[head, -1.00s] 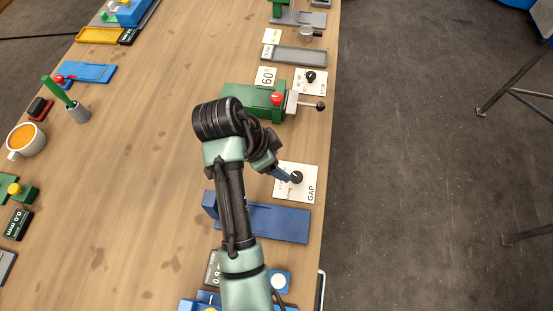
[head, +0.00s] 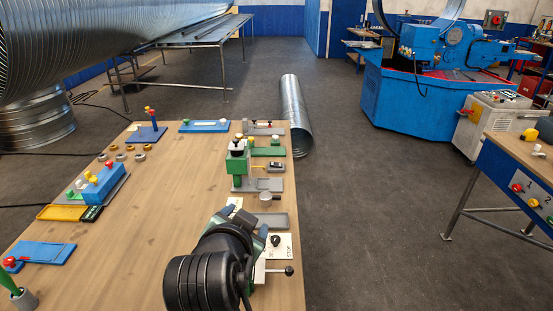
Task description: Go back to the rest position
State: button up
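My arm (head: 205,275) shows at the bottom of the head view as a large black ribbed joint with a pale green part behind it. It hangs over the near right part of the wooden bench. My gripper's fingers do not show, so I cannot see whether they hold anything. Just right of the arm, a white STOP plate with a black knob (head: 276,240) and a lever with a dark ball end (head: 289,271) are partly visible. The arm covers much of the green fixture there.
The wooden bench (head: 150,245) carries a green press (head: 238,163), a blue block with coloured knobs (head: 103,185) and a blue plate (head: 40,253). A spiral duct (head: 295,115) lies on the floor beyond. A blue machine (head: 430,100) stands right. Open floor lies right of the bench.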

notch_tip(320, 180, up, 14)
jog(key=d+n+t, duration=0.2)
jog(key=t, duration=0.3)
jog(key=s+d+r+n+t, duration=0.1)
jog(key=s+r+t, duration=0.2)
jog(key=s+r, duration=0.2)
jog(key=s+d+r+n+t, duration=0.1)
jog(key=s+r+t, duration=0.3)
jog(key=r, duration=0.7)
jog(key=s+d+r+n+t, duration=0.1)
jog(key=s+r+n+t, duration=0.1)
jog(key=s+r, duration=0.5)
notch_tip(320, 180, up, 2)
jog(key=shift+d+n+t+y, duration=0.3)
jog(key=shift+t+y, duration=0.1)
jog(key=shift+t, duration=0.3)
jog(key=shift+s, duration=0.1)
